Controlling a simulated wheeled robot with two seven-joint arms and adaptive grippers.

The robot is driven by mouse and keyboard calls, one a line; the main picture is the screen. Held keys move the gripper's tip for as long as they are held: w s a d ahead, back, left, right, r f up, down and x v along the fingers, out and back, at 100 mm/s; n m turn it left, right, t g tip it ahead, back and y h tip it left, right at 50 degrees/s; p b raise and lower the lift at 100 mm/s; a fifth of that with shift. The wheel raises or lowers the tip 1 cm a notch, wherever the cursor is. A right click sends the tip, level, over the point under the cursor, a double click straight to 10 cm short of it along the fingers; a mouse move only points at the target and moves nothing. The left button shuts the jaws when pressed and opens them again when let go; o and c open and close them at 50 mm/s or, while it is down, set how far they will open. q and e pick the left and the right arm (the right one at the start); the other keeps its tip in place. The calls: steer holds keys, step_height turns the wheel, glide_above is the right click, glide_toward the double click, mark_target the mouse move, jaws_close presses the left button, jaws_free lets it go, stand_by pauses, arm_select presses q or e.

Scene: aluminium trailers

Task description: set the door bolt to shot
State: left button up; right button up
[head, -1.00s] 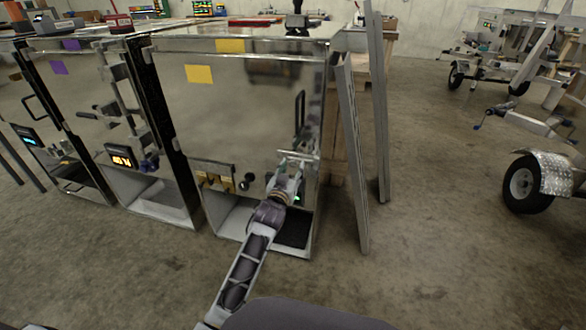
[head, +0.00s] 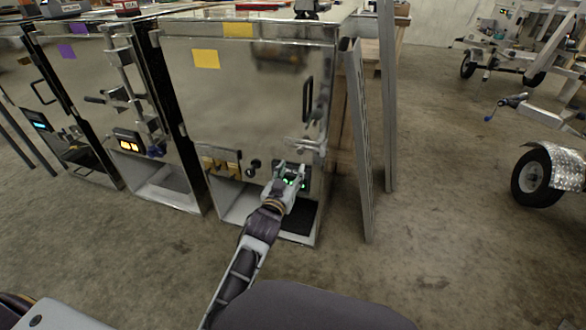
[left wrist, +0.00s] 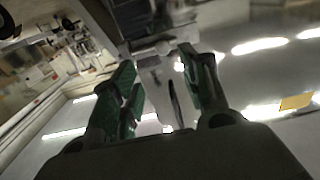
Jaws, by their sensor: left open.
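The door bolt (head: 305,143) is a pale metal bar with brackets, low on the right edge of a shiny metal cabinet door (head: 240,110). Its exact position in its keeper is too small to tell. My left gripper (head: 291,167) is open just below the bolt, in front of a dark panel with green lights (head: 290,177). No hold on the bolt shows. In the left wrist view, the green-padded fingers of the left gripper (left wrist: 162,72) are spread, with a pale metal bar (left wrist: 150,47) beyond them. My right gripper is not in view.
A dark door handle (head: 307,99) stands above the bolt. A black knob (head: 254,169) and brass plates (head: 221,164) are to the left. Upright metal rails (head: 359,140) lean at the cabinet's right. The floor in front is open; trailers stand at right.

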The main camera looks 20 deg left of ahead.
arm_select(q)
steer(key=shift+s, duration=0.95)
